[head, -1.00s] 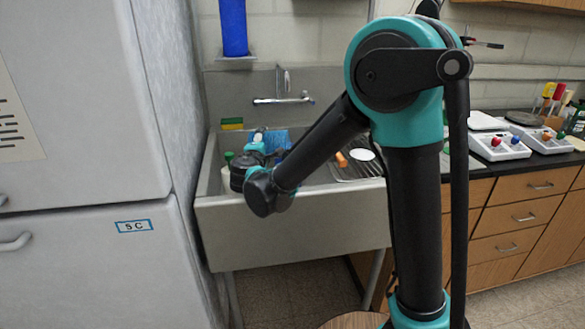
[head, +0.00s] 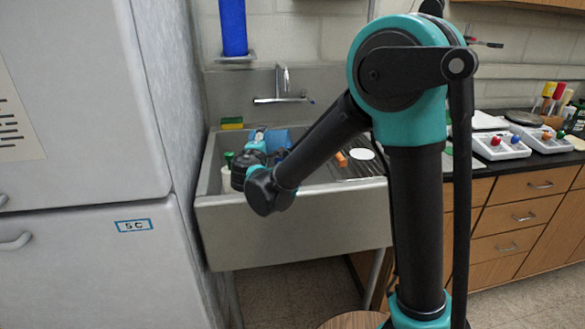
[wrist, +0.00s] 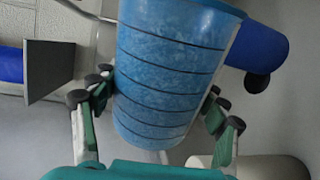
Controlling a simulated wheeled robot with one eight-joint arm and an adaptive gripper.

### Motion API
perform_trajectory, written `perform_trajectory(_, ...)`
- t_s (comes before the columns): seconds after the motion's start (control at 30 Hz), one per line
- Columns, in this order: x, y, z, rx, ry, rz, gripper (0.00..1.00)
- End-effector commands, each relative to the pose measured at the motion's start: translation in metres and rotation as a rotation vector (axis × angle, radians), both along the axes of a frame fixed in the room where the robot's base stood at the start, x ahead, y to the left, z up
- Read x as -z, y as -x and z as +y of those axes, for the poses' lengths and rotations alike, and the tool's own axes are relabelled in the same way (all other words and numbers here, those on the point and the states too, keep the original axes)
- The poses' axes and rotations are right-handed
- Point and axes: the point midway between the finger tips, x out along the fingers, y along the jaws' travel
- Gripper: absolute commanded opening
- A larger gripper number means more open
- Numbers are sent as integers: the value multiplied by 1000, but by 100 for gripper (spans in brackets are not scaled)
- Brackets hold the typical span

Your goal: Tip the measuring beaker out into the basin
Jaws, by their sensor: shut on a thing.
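The measuring beaker (wrist: 172,62) is blue and mottled, with dark rings around it, and fills the middle of the wrist view. My gripper (wrist: 158,108) is shut on it, with fingers on both sides. The beaker looks tipped well over toward its side, judged against the blue cylinder and shelf at the left of that view. In the head view, a blue patch that appears to be the beaker (head: 277,139) shows just beyond my gripper (head: 262,138), over the basin (head: 300,218). The basin is a grey metal sink. The beaker's mouth and any liquid are not clear.
A pale bottle with a green cap (head: 227,178) stands at the sink's left. An orange item (head: 341,159) and a white disc (head: 362,154) lie at its right. A tap (head: 283,98) rises behind; a tall grey cabinet (head: 100,180) borders the left.

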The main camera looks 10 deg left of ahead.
Motion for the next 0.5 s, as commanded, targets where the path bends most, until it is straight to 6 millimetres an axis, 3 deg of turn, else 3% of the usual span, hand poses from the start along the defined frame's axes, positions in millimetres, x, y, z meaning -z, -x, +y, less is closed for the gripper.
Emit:
perform_trajectory(0.1, 15, 0, 12, -3, 158, 0, 37)
perform_trajectory(0.5, 28, -1, 22, -1, 314, 1, 37)
